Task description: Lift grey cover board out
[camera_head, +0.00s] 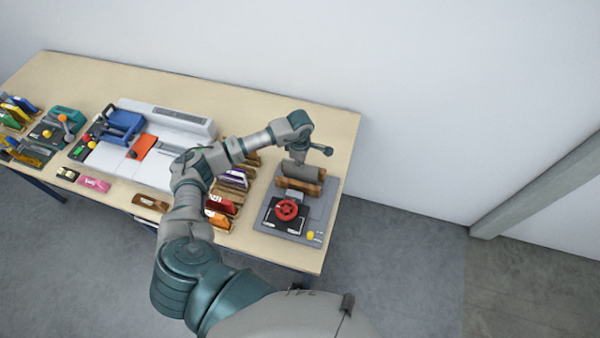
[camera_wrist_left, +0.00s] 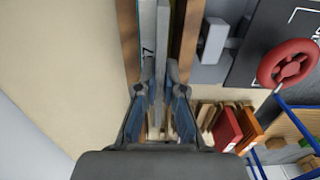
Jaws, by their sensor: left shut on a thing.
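In the left wrist view the grey cover board (camera_wrist_left: 163,40) shows as a narrow pale strip between two brown wooden rails (camera_wrist_left: 189,40). My left gripper (camera_wrist_left: 160,85) is shut on it, with one finger on each side. A second thin strip with a dark mark lies along its left side. In the camera_head view my left gripper (camera_head: 302,160) is over the wooden holder (camera_head: 290,184) at the right end of the table, and my wrist partly hides it. I cannot tell how far the board sits within the rails. My right gripper is not in view.
A grey base with a red ring handle (camera_head: 287,210) stands just in front of the holder. Several upright coloured boards (camera_head: 222,205) stand left of it. A white machine (camera_head: 170,125) is at mid-table. The table's back right corner (camera_head: 335,125) is bare.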

